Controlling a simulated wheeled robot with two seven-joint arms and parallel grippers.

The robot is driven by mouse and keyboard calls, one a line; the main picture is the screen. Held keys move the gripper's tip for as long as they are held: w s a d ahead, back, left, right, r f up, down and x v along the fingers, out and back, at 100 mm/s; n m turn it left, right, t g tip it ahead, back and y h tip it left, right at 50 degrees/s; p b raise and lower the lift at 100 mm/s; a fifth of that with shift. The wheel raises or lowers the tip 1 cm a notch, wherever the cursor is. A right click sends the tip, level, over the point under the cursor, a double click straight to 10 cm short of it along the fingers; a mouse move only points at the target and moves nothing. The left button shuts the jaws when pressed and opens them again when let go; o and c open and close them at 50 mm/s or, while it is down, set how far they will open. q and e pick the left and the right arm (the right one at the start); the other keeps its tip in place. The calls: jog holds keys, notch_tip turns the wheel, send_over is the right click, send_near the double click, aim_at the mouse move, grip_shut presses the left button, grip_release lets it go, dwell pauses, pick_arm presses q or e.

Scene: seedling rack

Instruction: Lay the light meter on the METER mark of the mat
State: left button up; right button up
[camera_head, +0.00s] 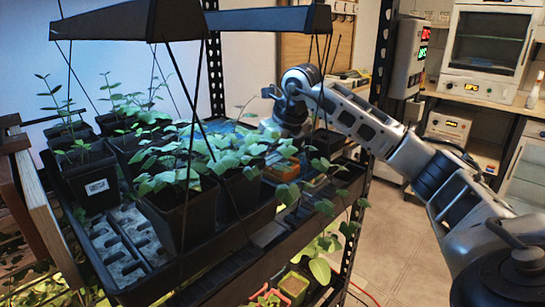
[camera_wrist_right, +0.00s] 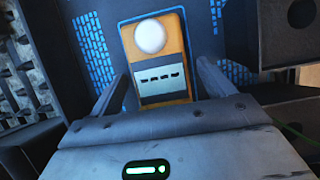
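The light meter (camera_wrist_right: 162,88) is an orange slab with a white dome and a grey label panel, seen in the right wrist view. It lies face up on a dark surface. My right gripper (camera_wrist_right: 205,75) is open, its two fingers spread on either side of the meter with gaps visible, so it does not grip it. In the head view my right arm reaches over the rack's far side, and its gripper is hidden behind leaves. My left gripper is not in view.
Black pots with seedlings (camera_head: 185,213) crowd the rack shelf (camera_head: 250,232). Lamp bars (camera_head: 270,20) hang above on thin cords. Dark boxy pots (camera_wrist_right: 285,35) stand close on the right in the wrist view. A patch of blue perforated surface (camera_wrist_right: 92,50) shows beside the meter.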

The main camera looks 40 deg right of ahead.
aim_at(280, 162)
jog(key=shift+r, duration=0.1)
jog(key=shift+r, duration=0.3)
jog(key=v, duration=0.5)
jog(key=shift+s+d+f+b, duration=0.1)
jog(key=shift+s+f+b, duration=0.1)
jog(key=shift+s, duration=0.35)
jog(key=shift+s+d+f+b, duration=0.15)
jog(key=shift+s+f, duration=0.1)
jog(key=shift+s, duration=0.25)
jog(key=s+b, duration=0.1)
jog(key=s, duration=0.1)
jog(key=s+b, duration=0.1)
jog(key=s, duration=0.2)
jog(key=s+b, duration=0.1)
jog(key=s, duration=0.2)
jog(key=shift+s+d+b, duration=0.1)
jog(key=shift+d+b, duration=0.2)
jog(key=shift+b, duration=0.05)
jog(key=shift+s+r, duration=0.1)
jog(key=shift+s, duration=0.25)
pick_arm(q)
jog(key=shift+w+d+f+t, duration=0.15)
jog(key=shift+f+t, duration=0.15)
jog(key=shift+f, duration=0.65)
pick_arm(e)
jog(key=shift+s+r, duration=0.15)
jog(key=shift+s, duration=0.25)
